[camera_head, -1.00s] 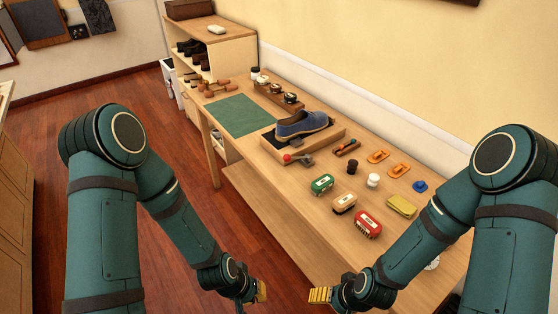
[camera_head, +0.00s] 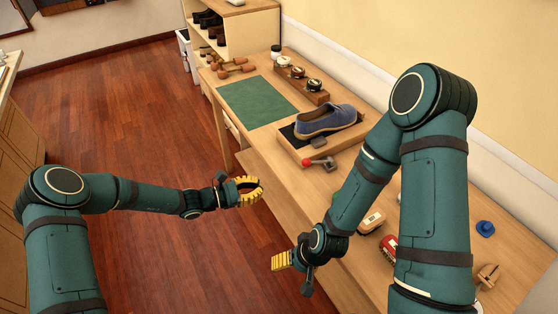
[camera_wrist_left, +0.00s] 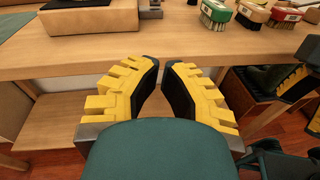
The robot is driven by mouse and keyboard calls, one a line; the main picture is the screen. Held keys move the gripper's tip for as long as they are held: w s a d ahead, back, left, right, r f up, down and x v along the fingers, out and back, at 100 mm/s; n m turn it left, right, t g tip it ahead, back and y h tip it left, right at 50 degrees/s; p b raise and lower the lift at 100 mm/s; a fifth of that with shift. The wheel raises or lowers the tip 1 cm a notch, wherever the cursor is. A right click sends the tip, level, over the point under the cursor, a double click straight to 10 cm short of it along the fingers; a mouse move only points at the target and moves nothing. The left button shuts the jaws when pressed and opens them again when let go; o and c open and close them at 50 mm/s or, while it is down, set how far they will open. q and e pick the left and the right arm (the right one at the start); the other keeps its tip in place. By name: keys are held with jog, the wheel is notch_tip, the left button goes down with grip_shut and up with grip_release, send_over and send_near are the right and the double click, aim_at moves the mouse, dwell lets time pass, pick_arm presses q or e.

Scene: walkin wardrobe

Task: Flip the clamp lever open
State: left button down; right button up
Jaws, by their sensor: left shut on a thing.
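The clamp lever (camera_head: 307,162) has a red knob and sits on a grey clamp (camera_head: 326,164) at the front of the wooden shoe board (camera_head: 294,149). In the left wrist view only the grey lower part of the clamp (camera_wrist_left: 150,9) shows at the top edge. My left gripper (camera_head: 258,190) is in the air before the table's front edge, apart from the lever. Its yellow fingers curve together with a narrow gap, and I see nothing between them. My right gripper (camera_head: 274,262) is lower and nearer; its finger gap is hidden.
A blue shoe (camera_head: 326,121) lies on the board. A green mat (camera_head: 257,104) lies to the left, with tins in a wooden rack (camera_head: 297,84) behind. Brushes, such as a pale one (camera_head: 371,221), are partly hidden by my right arm. The table front (camera_wrist_left: 200,52) spans the left wrist view.

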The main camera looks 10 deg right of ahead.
aim_at(286, 183)
pick_arm(q)
jog(key=shift+w+a+r+n+t, duration=0.15)
jog(key=shift+w+r+n+t, duration=0.15)
jog(key=shift+w+t, duration=0.15)
jog(key=shift+g, duration=0.25)
jog(key=b+x, duration=0.1)
jog(key=x, duration=0.9)
jog(key=shift+w+d+r, duration=0.15)
jog(key=shift+d+r, duration=0.7)
jog(key=shift+d, duration=0.15)
jog(key=shift+w+d+r, duration=0.1)
jog(key=shift+d+r, duration=0.4)
